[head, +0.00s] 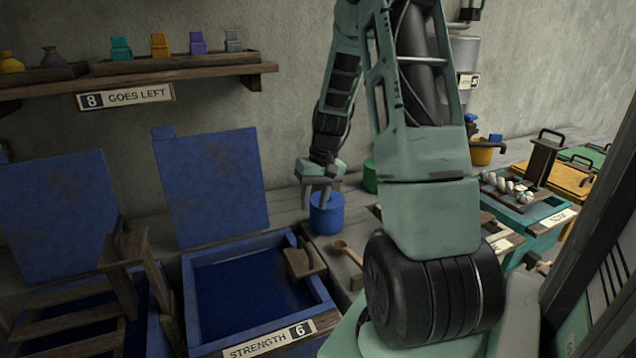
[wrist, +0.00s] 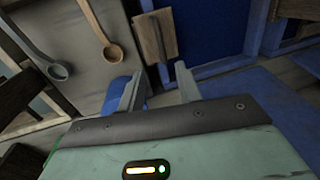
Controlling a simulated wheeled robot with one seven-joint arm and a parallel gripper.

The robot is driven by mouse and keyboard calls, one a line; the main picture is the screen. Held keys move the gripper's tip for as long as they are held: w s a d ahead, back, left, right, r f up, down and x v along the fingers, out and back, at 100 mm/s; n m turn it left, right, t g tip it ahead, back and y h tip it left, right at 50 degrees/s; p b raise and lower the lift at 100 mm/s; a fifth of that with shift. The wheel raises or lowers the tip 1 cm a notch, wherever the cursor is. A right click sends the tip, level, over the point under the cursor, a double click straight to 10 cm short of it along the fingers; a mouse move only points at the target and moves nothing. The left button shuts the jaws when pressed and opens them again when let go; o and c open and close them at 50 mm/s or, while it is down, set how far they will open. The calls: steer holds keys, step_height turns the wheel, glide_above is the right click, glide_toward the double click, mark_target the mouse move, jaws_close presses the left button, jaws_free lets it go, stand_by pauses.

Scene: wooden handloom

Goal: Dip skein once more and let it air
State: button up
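The vat (head: 190,300) at the front is a blue-stained box with its lid (head: 210,187) raised behind it. Dark blue liquid (head: 245,290) fills it, and its front label reads "STRENGTH 6". My gripper (head: 320,192) is beyond the vat's back right corner, fingers downward, near the top of a blue pot (head: 327,218); I cannot tell whether they touch. In the wrist view my gripper (wrist: 160,92) has its fingers apart with nothing between them. Part of the blue pot (wrist: 113,97) shows beside the left finger.
A wooden block with a handle (head: 301,262) sits at the vat's right rim. A ladle (head: 345,250) lies to its right. A wooden rack (head: 75,300) stands over a second vat at left. A teal box (head: 535,232) stands at right.

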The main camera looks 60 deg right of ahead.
steer(key=r, duration=0.3)
steer(key=d+r, duration=0.1)
steer(key=r, duration=0.1)
steer(key=shift+s, duration=0.3)
steer(key=shift+a, duration=0.1)
stand_by(3.4)
steer(key=g+h+p, duration=0.2)
steer(key=h+p, duration=0.1)
glide_above(304, 243)
steer(key=w+a, duration=0.1)
steer(key=a, duration=0.2)
steer(key=shift+h, duration=0.3)
steer(key=f, duration=0.5)
steer(key=d+f, duration=0.1)
steer(key=f, duration=0.5)
steer(key=s+d+f, duration=0.1)
steer(key=f, duration=0.4)
steer(key=shift+d+f, duration=0.2)
steer(key=shift+d, duration=0.05)
jaws_close()
